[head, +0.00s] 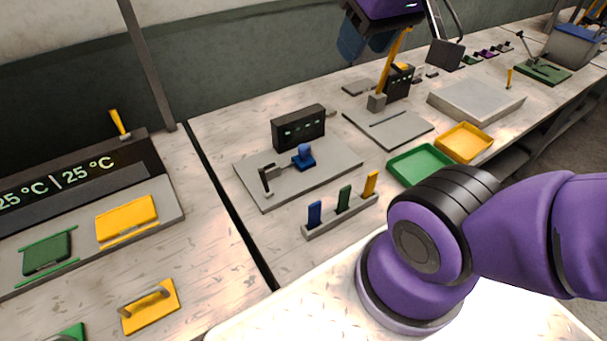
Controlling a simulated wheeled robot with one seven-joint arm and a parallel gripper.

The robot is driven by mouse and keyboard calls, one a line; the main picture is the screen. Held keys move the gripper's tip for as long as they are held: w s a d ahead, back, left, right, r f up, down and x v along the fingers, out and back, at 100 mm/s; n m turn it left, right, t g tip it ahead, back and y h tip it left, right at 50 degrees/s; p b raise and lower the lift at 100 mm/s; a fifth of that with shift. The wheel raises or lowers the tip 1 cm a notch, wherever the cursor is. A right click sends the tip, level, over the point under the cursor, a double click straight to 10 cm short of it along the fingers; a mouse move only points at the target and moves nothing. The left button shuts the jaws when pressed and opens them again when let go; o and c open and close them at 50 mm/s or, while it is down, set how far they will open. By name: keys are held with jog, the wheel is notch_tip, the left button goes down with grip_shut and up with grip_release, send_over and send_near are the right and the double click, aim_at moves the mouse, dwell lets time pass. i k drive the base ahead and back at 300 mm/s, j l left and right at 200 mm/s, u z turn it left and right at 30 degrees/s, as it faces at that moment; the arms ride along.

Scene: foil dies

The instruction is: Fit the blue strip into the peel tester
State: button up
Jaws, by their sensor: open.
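The blue strip (314,214) stands upright in the left slot of a small grey rack (318,227), beside a green strip (344,197) and a yellow strip (370,184). What looks like the peel tester is a grey plate (270,197) behind the rack. It carries a dark clamp (266,179), a rail, a blue block (304,157) and a black display box (298,128). My gripper (361,46) is at the top edge, partly cut off, above the back of the bench. It is open, apart from the strip, and I see nothing held.
A second plate (405,131) with a tall yellow lever (393,62) stands right of the tester, close below my gripper. Green (419,165) and yellow (464,142) trays lie to the right. A heated station (150,190) with green and yellow plates is at the left.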

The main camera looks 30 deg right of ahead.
aim_at(334, 159)
jog(key=k+j+z, duration=0.2)
jog(key=z, duration=0.2)
jog(key=k+j+z, duration=0.5)
jog(key=z, duration=0.25)
